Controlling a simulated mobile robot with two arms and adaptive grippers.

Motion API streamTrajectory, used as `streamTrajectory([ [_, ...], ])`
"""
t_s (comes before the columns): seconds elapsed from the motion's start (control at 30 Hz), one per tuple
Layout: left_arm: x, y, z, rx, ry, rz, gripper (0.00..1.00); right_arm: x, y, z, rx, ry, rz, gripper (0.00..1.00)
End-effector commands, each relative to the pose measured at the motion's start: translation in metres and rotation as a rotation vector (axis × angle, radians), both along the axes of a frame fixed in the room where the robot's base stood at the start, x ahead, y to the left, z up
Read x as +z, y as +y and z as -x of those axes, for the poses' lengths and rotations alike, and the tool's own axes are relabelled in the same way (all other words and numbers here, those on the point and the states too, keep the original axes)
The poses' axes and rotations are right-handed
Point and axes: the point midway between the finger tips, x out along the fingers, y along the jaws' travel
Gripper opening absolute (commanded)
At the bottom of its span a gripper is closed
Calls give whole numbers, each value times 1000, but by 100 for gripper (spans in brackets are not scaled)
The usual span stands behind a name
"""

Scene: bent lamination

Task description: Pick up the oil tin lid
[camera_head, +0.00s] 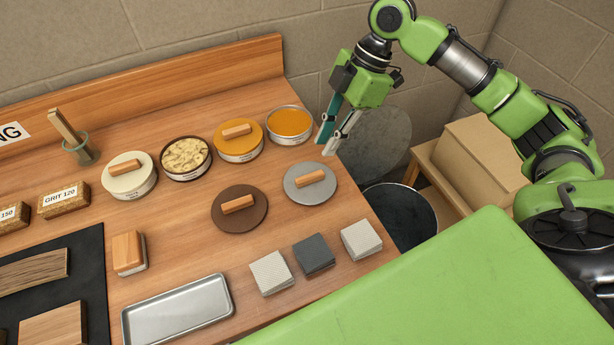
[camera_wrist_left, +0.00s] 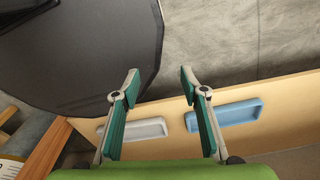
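Two loose round lids with wooden bar handles lie on the bench: a grey lid (camera_head: 296,189) at right and a brown lid (camera_head: 228,220) left of it. An open tin of orange-amber liquid (camera_head: 290,122) stands behind the grey lid. No readable label shows which lid is the oil tin's. My right gripper (camera_head: 325,147) hangs above the bench's right edge, above and right of the grey lid in the picture. Its fingers point down, apart and empty. My left gripper (camera_wrist_left: 158,82) shows only in the left wrist view, open with nothing between its teal pads.
Nearby stand an orange-topped tin (camera_head: 239,152), an open tin of pale paste (camera_head: 186,158) and a white-topped tin (camera_head: 130,182). Several sanding blocks (camera_head: 313,254) and a metal tray (camera_head: 178,312) lie in front. The left wrist view shows a blue tray (camera_wrist_left: 224,114).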

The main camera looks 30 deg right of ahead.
Motion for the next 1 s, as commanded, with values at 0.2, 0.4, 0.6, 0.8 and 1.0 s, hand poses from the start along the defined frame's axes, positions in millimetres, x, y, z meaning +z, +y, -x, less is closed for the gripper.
streamTrajectory([
  [0.2, 4, -7, 16, -2, 22, 7, 40, -35, 15, -1, 1, 2, -1, 17],
  [0.4, 8, -6, -9, -3, -12, 7, 40, -48, 19, -1, -1, 1, 0, 17],
  [0.6, 22, -5, -20, -1, -30, 7, 40, -74, 25, 1, 1, 4, -2, 17],
  [0.8, 23, -2, -10, 1, -16, 3, 40, -94, 32, 0, 0, 0, -1, 17],
  [1.0, 22, -1, -4, 1, -6, 1, 40, -96, 32, 0, 0, -2, 0, 17],
])
